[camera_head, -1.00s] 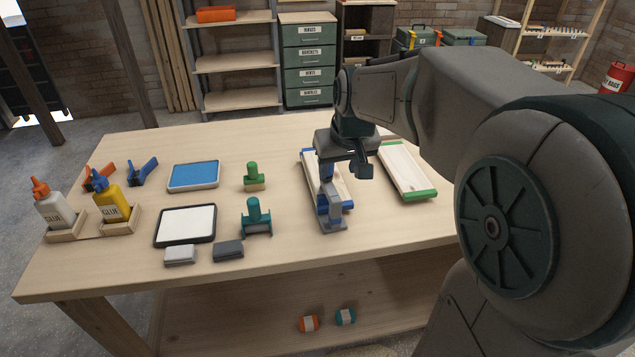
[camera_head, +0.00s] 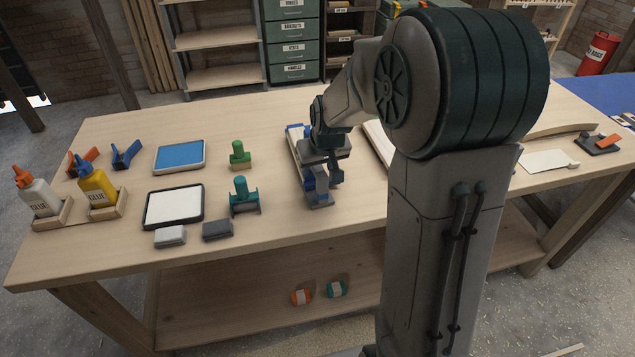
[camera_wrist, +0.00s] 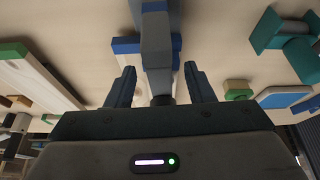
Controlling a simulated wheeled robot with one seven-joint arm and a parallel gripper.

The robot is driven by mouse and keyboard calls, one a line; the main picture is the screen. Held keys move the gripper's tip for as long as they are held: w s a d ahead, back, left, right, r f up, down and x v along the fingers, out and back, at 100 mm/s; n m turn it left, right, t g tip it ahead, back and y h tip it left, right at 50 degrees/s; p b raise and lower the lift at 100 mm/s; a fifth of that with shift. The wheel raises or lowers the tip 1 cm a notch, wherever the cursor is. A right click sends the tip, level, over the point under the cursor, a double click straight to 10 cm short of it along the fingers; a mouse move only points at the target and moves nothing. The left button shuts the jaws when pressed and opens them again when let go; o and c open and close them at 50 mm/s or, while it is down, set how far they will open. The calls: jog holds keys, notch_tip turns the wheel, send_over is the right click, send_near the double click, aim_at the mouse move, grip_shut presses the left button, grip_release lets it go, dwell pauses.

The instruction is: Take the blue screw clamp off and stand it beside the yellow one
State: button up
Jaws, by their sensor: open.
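The blue screw clamp (camera_head: 318,185) stands at the near end of a pale board with blue edging (camera_head: 296,145), on the workbench. My gripper (camera_head: 334,164) is right over the board, next to the clamp. In the wrist view, my open fingers (camera_wrist: 160,78) stand apart on either side of the clamp's blue-grey body (camera_wrist: 155,38). I cannot tell whether either finger touches it. My gripper and wrist hide part of the clamp and board. I cannot make out a yellow screw clamp with certainty in these views.
A green-ended board (camera_wrist: 42,72) lies beside the blue-edged one. Left of the clamp stand a teal tool (camera_head: 242,195), a green stamp-like piece (camera_head: 239,155), a white pad (camera_head: 174,206) and glue bottles (camera_head: 98,190). My arm hides much of the bench's right part.

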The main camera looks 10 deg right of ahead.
jog(key=shift+x, duration=0.9)
grip_shut()
jog(key=shift+r, duration=0.15)
dwell(0.6)
